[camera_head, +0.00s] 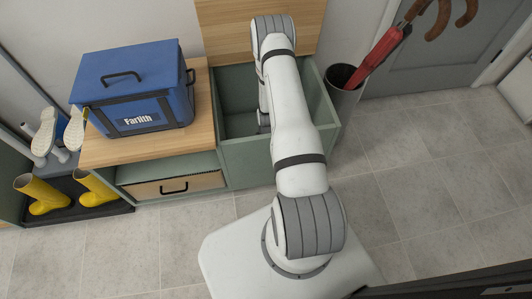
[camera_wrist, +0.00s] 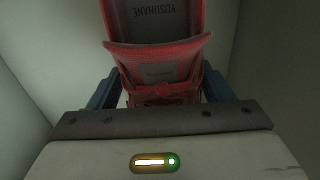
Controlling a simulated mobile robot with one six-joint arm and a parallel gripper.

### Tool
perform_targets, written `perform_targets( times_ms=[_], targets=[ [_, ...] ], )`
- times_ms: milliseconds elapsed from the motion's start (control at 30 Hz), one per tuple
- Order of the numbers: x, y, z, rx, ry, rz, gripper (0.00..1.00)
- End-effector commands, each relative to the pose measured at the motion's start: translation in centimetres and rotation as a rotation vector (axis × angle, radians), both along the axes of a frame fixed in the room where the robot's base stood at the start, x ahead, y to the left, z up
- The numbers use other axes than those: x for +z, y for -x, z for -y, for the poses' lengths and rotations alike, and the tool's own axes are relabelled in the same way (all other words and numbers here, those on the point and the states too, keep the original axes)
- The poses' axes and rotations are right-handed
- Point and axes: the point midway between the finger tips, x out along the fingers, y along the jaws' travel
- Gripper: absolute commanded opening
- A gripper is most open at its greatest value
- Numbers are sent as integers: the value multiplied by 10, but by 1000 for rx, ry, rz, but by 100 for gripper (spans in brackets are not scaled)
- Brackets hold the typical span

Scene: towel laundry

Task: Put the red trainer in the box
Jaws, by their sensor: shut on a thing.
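The red trainer (camera_wrist: 160,60) is seen in the wrist view from its opening, with a grey insole bearing dark lettering. My gripper (camera_wrist: 162,90) is shut on it, with one blue-grey finger on each side. Pale walls surround the trainer in that view. In the head view my arm reaches down into the open green box (camera_head: 250,162) at the right of the bench. The arm hides the trainer and most of the gripper there. Whether the trainer touches the box floor cannot be told.
The wooden lid (camera_head: 222,32) stands raised behind the box. A blue lidded cool box (camera_head: 135,90) sits on the bench top (camera_head: 110,152) to the left. Yellow boots (camera_head: 45,193) stand at far left. A dark bin (camera_head: 343,88) with umbrellas stands right of the box.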

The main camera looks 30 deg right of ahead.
Motion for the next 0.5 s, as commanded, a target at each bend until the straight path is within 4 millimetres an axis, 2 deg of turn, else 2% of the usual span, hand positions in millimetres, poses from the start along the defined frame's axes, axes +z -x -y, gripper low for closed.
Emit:
perform_targets(
  times_ms=[300,500],
  targets=[
    [-41,0,-1,1,0,1,40],
    [-42,-1,-1,1,1,3,40]
  ],
)
